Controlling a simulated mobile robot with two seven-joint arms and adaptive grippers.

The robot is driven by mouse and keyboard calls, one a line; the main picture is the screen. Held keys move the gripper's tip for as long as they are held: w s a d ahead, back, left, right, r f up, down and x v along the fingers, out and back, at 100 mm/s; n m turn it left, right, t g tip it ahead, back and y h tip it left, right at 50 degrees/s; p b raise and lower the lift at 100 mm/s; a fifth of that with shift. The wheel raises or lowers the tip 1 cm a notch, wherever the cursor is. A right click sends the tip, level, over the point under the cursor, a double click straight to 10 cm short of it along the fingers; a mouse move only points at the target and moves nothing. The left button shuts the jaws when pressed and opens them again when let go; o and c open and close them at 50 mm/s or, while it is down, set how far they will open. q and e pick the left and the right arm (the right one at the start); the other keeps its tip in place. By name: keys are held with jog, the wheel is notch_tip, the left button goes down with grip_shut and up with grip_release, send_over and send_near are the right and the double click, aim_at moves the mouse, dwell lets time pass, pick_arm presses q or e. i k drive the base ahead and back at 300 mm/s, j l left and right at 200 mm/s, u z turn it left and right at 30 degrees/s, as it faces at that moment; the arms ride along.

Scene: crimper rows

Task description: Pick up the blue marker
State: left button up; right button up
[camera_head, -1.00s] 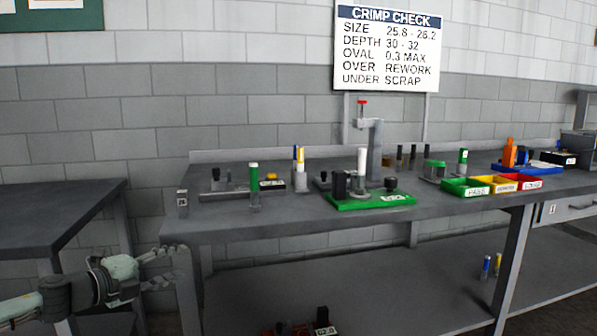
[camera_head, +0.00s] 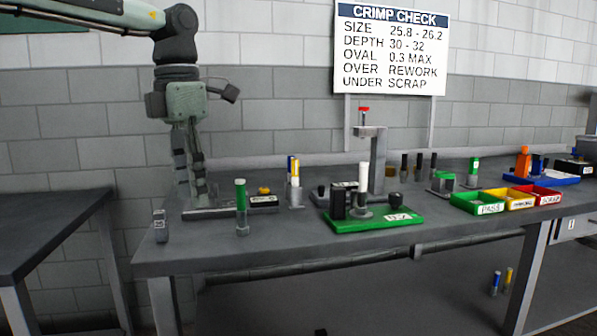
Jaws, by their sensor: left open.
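Another small blue upright item (camera_head: 495,284) stands on the lower shelf. My right gripper is not in view.
A green-topped cylinder (camera_head: 241,207) stands at the bench front. The gauge with its green base (camera_head: 375,222) is at mid-bench. Green (camera_head: 478,203), yellow and red bins are to the right. The front left surface is mostly clear.

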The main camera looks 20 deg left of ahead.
aim_at(289, 158)
jog(key=i, duration=1.6)
